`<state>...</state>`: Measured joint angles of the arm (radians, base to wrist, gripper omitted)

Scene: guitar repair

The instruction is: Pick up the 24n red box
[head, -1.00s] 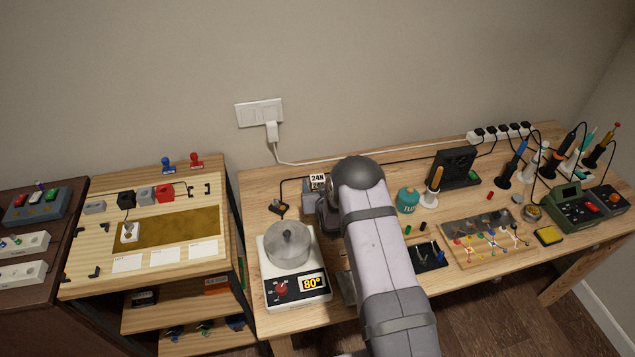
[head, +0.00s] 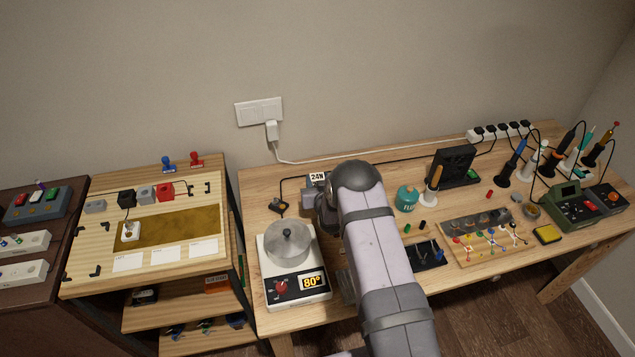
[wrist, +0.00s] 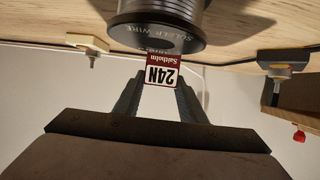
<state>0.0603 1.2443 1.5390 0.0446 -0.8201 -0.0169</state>
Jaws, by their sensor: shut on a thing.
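The 24N box (wrist: 160,78) is small, with a white 24N label and a dark red band reading "Saitholm". In the wrist view it appears upside down between my two fingertips. My gripper (wrist: 158,92) is shut on it. In the head view the box's 24N label (head: 318,177) shows just left of my arm's rounded joint. My arm hides the fingers and most of the box there, so I cannot tell whether the box touches the table.
A solder wire spool (wrist: 156,28) is very close to the box in the wrist view. A hot plate with a pot (head: 295,287) stands at the left front of the workbench (head: 255,192). A teal flux jar (head: 407,198) is right of my arm.

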